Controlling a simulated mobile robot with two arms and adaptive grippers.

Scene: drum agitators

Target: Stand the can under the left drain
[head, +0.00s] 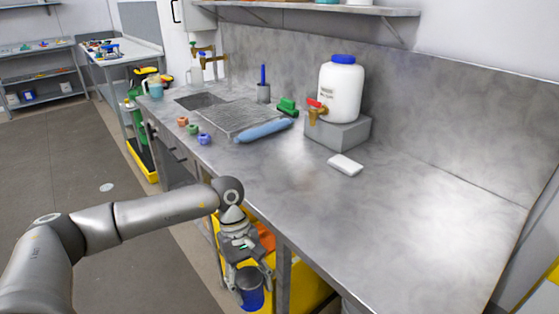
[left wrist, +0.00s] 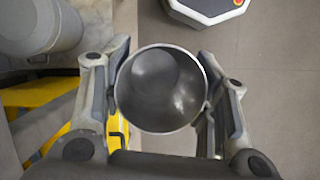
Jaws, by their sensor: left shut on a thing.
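My left gripper (head: 250,268) is shut on the blue can (head: 250,290), in front of the bench edge and below the bench top. In the left wrist view the can (left wrist: 161,90) sits between the two fingers of my left gripper (left wrist: 160,100), and I look into its open, grey, empty-looking inside. No drain that I can name as the left one shows clearly. A grey cylinder (left wrist: 38,25) stands at the upper left of the left wrist view, apart from the can. My right gripper is not in view.
Yellow structure with an orange part shows under the bench (head: 420,205) near the can; yellow bars (left wrist: 40,95) show beside it.

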